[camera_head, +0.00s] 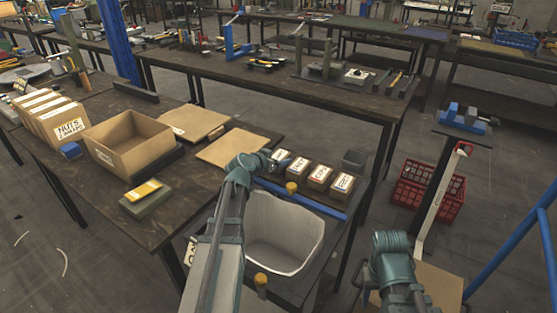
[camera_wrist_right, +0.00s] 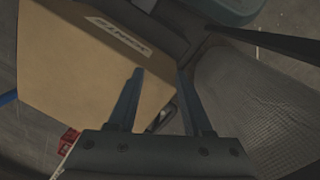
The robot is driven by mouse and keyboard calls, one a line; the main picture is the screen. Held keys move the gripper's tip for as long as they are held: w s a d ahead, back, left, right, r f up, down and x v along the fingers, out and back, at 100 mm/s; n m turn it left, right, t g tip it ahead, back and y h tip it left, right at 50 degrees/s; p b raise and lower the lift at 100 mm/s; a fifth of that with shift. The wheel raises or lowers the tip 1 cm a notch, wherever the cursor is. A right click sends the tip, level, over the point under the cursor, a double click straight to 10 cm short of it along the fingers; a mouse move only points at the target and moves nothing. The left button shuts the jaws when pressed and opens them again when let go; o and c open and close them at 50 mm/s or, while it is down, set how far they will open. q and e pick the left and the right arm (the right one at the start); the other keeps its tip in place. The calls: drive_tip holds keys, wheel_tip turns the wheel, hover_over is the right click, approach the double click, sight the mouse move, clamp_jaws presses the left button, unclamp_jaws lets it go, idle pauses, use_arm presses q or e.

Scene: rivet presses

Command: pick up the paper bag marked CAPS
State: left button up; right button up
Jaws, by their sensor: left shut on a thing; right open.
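Several small brown paper bags with white labels stand in a row on the dark bench; the ones I see clear are the second bag (camera_head: 300,166), the third bag (camera_head: 320,176) and the right-hand bag (camera_head: 343,184). The label words are too small to read, so I cannot tell which is marked CAPS. My left gripper (camera_head: 272,162) is shut at the left end of the row, on the left-most bag (camera_head: 282,156), partly hidden by the gripper. My right gripper (camera_wrist_right: 160,73) is open and empty in the right wrist view, over a brown cardboard box (camera_wrist_right: 75,75).
An open cardboard box (camera_head: 130,140) and flat boards (camera_head: 232,147) lie left. A red crate (camera_head: 430,190) is right.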

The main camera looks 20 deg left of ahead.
sight(279, 156)
use_arm(q)
wheel_tip(279, 156, up, 10)
drive_tip(key=p, duration=0.9)
drive_tip(key=shift+f, duration=0.25)
